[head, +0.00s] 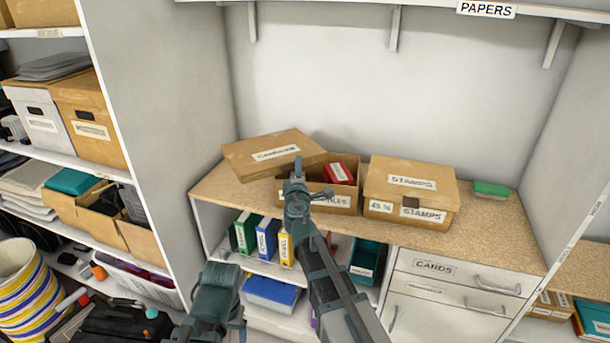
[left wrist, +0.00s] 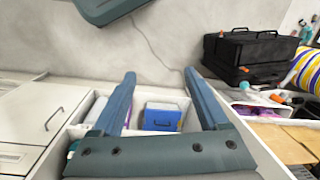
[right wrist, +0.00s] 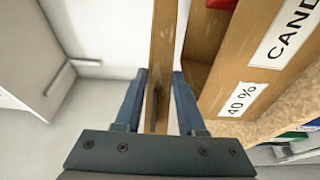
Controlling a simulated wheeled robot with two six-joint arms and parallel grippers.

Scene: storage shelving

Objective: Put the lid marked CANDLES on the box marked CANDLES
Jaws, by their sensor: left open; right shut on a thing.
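The brown lid marked CANDLES (head: 262,153) is above the left part of its box, slightly turned and tilted. My right gripper (head: 298,165) is shut on the lid's front edge; the lid shows edge-on between the fingers in the right wrist view (right wrist: 163,50). The open brown box marked CANDLES (head: 350,203) stands on the counter with a red item (head: 340,173) inside; my gripper hides part of its label. In the right wrist view, its front (right wrist: 270,65) shows CAND and a 40 % tag. My left gripper (left wrist: 160,73) is open and empty, low before the counter.
A closed box marked STAMPS (head: 400,178) stands close to the right of the CANDLES box. A green block (head: 491,189) lies farther right on the counter (head: 480,225). A shelving side wall (head: 150,90) rises at the left.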

